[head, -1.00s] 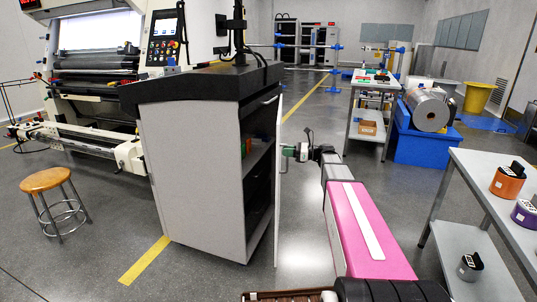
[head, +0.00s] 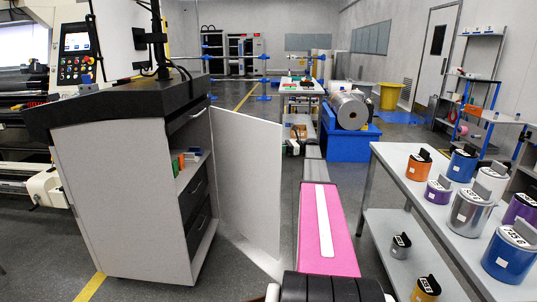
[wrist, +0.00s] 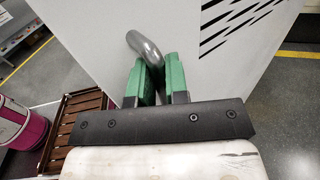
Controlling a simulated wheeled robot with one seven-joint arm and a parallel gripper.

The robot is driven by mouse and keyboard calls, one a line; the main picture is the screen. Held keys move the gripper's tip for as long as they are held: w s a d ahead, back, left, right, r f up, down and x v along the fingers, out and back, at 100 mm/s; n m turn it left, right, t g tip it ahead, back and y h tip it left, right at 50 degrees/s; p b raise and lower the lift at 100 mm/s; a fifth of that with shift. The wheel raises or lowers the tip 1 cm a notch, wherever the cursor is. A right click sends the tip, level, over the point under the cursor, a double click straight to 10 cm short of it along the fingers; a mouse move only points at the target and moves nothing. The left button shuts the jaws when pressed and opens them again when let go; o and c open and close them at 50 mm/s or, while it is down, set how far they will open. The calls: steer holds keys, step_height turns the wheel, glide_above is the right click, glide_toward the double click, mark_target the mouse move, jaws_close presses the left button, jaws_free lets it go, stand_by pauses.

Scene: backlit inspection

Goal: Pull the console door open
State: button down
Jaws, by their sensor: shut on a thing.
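The console (head: 125,195) is a white cabinet with a black top, left of centre in the head view. Its white door (head: 248,185) stands wide open, swung out to the right from the console's front. The opening shows a shelf with small green and orange items and dark drawers below. In the wrist view, the green fingers of my gripper (wrist: 159,78) are shut on the curved grey metal door handle (wrist: 146,47), against the white door face (wrist: 185,28). In the head view my gripper (head: 293,147) is small beyond the door's right edge, and the handle is hidden.
A grey table (head: 400,165) with several labelled canisters stands close on the right. A blue stand (head: 345,140) with a metal roll is behind my arm. Some bare floor shows between the door and my arm.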

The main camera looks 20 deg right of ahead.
steer(key=shift+w+d+n+g, duration=0.15)
steer(key=shift+w+d+g, duration=0.1)
steer(key=shift+w+d, duration=0.3)
steer(key=shift+w+d+n+g, duration=0.15)
steer(key=shift+w+d+g, duration=0.15)
steer(key=shift+d, duration=0.4)
steer(key=c, duration=1.1)
jaws_free()
steer(key=shift+w, duration=0.1)
steer(key=shift+c, duration=0.2)
